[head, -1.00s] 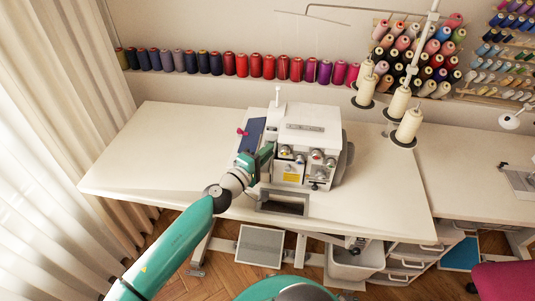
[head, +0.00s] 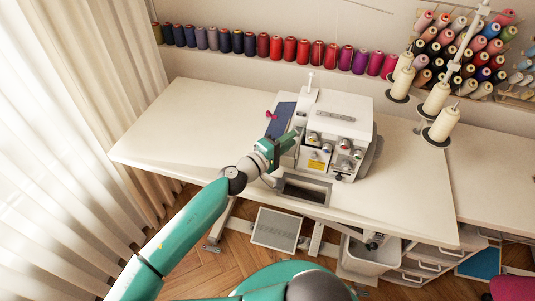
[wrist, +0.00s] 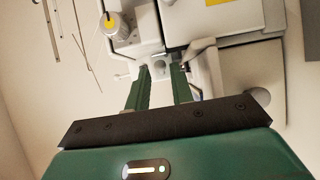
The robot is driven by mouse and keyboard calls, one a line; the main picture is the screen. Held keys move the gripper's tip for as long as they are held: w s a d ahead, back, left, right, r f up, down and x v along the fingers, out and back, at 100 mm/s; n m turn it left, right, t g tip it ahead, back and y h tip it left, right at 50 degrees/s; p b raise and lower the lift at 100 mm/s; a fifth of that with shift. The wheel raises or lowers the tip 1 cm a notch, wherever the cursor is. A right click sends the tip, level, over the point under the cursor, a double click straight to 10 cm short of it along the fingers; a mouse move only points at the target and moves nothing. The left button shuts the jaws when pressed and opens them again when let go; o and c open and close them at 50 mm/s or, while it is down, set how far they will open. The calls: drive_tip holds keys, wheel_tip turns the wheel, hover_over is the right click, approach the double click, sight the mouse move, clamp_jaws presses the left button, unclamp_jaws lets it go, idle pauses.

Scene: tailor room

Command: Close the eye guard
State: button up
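The white sewing machine (head: 345,113) stands on the white table, with tension dials and a yellow label on its front. My gripper (head: 291,137) is at the machine's left front side. In the wrist view its two green fingers (wrist: 160,72) are apart, with a gap between them. Their tips are close to pale and metal parts of the machine (wrist: 178,22); I cannot tell whether they touch. I cannot clearly make out the eye guard or its position; it may be hidden by the gripper or too small.
The white table (head: 180,122) is clear to the left of the machine. Cream thread cones (head: 437,98) stand on a stand at the right. A row of coloured spools (head: 290,50) lines the wall. A white bin (head: 370,258) is below the table.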

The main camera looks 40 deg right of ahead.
drive_tip(key=s+a, duration=0.1)
drive_tip(key=a, duration=1)
drive_tip(key=shift+s+a, duration=0.2)
drive_tip(key=shift+a, duration=0.2)
